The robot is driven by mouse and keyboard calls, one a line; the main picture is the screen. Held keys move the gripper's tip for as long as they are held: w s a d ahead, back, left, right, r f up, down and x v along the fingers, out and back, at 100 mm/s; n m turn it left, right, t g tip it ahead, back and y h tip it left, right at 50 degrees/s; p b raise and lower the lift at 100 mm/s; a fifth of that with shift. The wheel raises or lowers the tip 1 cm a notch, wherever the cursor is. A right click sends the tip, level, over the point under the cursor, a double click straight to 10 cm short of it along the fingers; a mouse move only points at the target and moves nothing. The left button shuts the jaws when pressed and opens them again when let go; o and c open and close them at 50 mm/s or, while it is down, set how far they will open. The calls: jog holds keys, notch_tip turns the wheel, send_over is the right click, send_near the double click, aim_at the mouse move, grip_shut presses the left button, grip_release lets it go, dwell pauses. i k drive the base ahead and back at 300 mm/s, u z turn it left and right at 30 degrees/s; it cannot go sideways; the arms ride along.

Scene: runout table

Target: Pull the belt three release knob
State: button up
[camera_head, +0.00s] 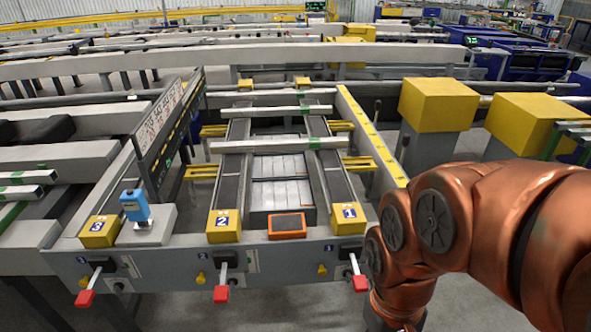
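The belt three station is at the left end of the grey front beam, under the yellow block marked 3 (98,231). A small yellow knob (84,282) sits on the beam's front face there. Beside it, a lever with a red grip (85,298) sticks out and down from a black mount. I cannot tell for sure which of these is the release knob; the yellow one looks most like a knob. My copper arm fills the right side, far from this station. My gripper is not in view.
Similar yellow knobs and red-gripped levers sit under block 2 (223,226) and block 1 (348,218). A blue device (135,205) stands beside block 3. An orange-framed panel (287,225) lies between blocks 2 and 1. Open floor shows below the beam.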

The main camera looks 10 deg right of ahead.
aim_at(84, 283)
jog(key=u, duration=1.65)
jog(key=k, duration=0.55)
jog(key=u, duration=0.65)
jog(key=i, duration=1.05)
jog(key=u, duration=0.45)
jog(key=i, duration=0.8)
